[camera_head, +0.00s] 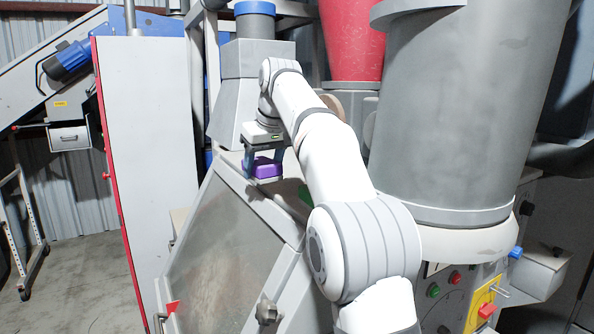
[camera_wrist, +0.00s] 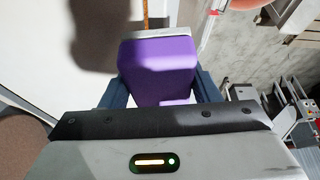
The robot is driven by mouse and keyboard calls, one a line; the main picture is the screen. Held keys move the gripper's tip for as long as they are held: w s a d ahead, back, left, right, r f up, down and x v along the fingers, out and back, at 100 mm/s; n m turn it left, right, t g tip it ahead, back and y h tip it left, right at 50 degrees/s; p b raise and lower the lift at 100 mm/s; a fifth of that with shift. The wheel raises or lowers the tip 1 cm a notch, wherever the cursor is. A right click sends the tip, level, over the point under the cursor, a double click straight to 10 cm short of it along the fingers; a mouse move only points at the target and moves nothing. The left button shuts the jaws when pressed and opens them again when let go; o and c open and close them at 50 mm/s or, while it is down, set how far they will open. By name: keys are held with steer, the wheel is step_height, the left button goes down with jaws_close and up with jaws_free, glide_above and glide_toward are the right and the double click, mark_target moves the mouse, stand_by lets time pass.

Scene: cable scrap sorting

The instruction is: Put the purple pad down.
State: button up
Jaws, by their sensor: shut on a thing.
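The purple pad (camera_head: 262,166) is a small block with a pale layer along its lower edge. My gripper (camera_head: 263,170) points down and is shut on it, with one finger on each side. The pad is above or at the top ledge of the grey slanted machine housing (camera_head: 224,235); I cannot tell whether it touches the ledge. In the wrist view the purple pad (camera_wrist: 158,72) fills the space between the dark blue fingers of my gripper (camera_wrist: 160,90). A dark shadow falls on the pale surface to the left of it.
A large grey cylinder (camera_head: 455,110) stands right of my arm, with a red funnel (camera_head: 352,40) behind. A white cabinet panel with a red edge (camera_head: 140,150) stands at the left. A control panel with buttons (camera_head: 455,290) is at the lower right. Open floor shows at the far left.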

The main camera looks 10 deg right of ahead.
steer(key=p, duration=0.1)
glide_above(291, 186)
steer(key=s+a, duration=0.2)
steer(key=shift+d+r, duration=0.1)
steer(key=shift+d, duration=0.15)
steer(key=shift+w+d+p, duration=0.25)
steer(key=shift+d+p, duration=0.15)
steer(key=shift+d, duration=0.35)
steer(key=shift+w+d+f, duration=0.1)
steer(key=shift+d+f, duration=0.15)
steer(key=shift+f, duration=0.35)
steer(key=shift+d+f, duration=0.25)
steer(key=shift+f, duration=0.3)
steer(key=shift+a+f, duration=0.3)
steer(key=shift+f, duration=0.05)
steer(key=shift+d+f, duration=0.15)
steer(key=shift+f, duration=0.3)
steer(key=o, duration=0.9)
steer(key=v, duration=0.8)
